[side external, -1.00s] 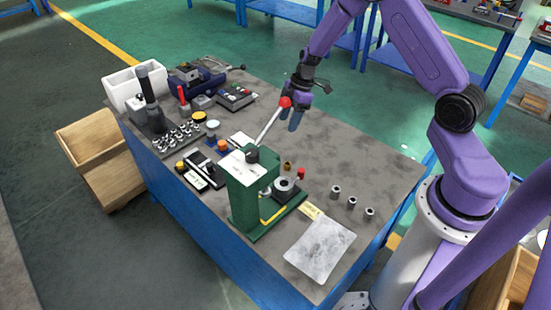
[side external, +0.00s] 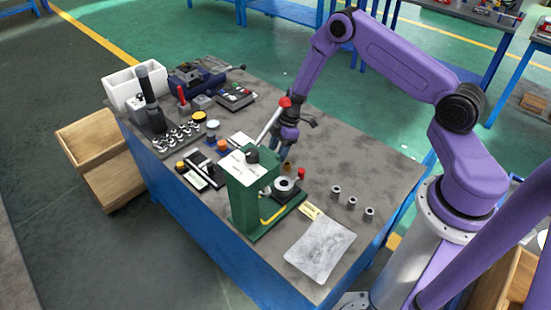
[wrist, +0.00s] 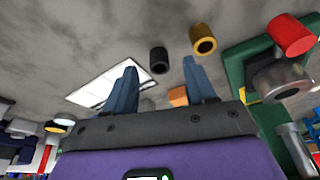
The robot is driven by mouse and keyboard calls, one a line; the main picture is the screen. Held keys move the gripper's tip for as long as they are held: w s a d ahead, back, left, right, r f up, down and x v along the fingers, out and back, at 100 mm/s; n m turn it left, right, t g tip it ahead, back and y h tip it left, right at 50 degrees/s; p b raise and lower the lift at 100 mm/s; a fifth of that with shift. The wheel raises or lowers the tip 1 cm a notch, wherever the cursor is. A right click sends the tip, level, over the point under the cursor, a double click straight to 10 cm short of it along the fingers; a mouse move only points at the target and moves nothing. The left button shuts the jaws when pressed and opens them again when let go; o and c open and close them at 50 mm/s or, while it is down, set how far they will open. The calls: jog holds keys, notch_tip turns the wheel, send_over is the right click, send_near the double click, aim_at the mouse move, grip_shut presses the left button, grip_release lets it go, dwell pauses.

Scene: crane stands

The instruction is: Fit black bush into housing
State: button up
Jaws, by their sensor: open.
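The black bush (wrist: 159,60) stands on the grey table, ahead of my gripper (wrist: 160,78) and between the lines of its two blue fingers in the wrist view. My gripper is open and empty. In the side view my gripper (side external: 280,152) is low, just behind the green press (side external: 248,200); I cannot make out the black bush there. A brass bush (wrist: 203,40) stands right of the black one in the wrist view. A grey metal ring-shaped part, apparently the housing (side external: 284,187), sits on the press base; it also shows in the wrist view (wrist: 282,80).
A red knob (side external: 301,173) stands beside the housing. The press lever with its red ball (side external: 285,102) rises close to my gripper. The table's back right is clear.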

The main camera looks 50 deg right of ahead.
jog(key=shift+a+f, duration=0.2)
jog(key=shift+f, duration=0.45)
jog(key=shift+c, duration=0.3)
grip_shut()
